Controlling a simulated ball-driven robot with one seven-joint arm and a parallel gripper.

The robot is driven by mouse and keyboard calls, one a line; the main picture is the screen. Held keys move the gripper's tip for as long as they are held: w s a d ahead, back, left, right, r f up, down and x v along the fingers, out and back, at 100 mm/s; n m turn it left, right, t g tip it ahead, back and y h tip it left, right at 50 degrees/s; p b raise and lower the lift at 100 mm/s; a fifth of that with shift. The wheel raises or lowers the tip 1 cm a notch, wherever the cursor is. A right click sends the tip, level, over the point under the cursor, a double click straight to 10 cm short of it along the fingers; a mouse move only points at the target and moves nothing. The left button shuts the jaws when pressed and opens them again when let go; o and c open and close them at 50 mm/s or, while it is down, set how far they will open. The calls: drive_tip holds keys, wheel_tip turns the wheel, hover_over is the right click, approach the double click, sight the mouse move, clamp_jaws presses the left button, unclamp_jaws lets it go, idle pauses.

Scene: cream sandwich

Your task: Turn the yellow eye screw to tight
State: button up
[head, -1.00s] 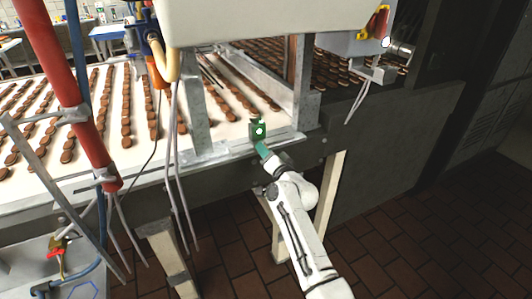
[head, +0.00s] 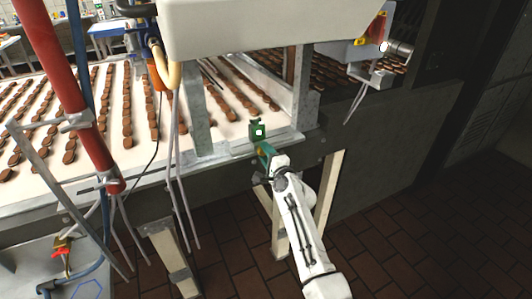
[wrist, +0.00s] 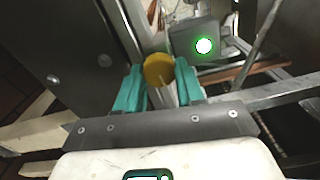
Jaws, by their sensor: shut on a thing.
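The yellow eye screw (wrist: 159,69) shows in the wrist view as a round yellow head between the two teal fingers of my gripper (wrist: 158,84). The fingers are shut on it, one on each side. Its shank and the place where it enters are mostly hidden.
The box with a lit round light (wrist: 204,46) stands just beyond the fingers. The conveyor (head: 105,150) carries rows of brown biscuits. A metal post (head: 304,85) and a large pale housing (head: 260,18) stand close above. Open tiled floor (head: 410,235) lies at the right.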

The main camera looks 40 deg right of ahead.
drive_tip(key=shift+f+m, duration=0.15)
drive_tip(key=shift+m, duration=0.25)
drive_tip(key=o, duration=1)
drive_tip(key=shift+o, duration=0.2)
drive_tip(key=p+v, duration=0.2)
drive_tip(key=v, duration=0.8)
drive_tip(key=shift+s+p, duration=0.35)
drive_tip(key=shift+s, duration=0.05)
drive_tip(key=shift+a, duration=0.1)
